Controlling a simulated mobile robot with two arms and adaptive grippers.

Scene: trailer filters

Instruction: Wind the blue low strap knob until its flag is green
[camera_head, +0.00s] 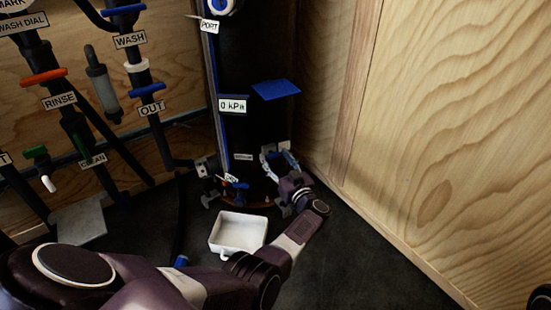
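A black cylindrical filter housing (240,130) stands upright in the corner. My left gripper (279,155) is at its lower right side, with its two fingers spread apart. I see no object clearly held between them. A small blue handle or knob (238,186) shows low on the housing front, to the left of the gripper. A small red-orange piece (222,180) shows beside it. I cannot tell which low part is the strap knob, and no green flag is clear there. My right gripper is not in view.
A white tray (238,233) lies on the dark floor before the housing. A blue plate (276,90) sticks out above my gripper. Labelled pipes and valves, such as OUT (152,108), fill the left.

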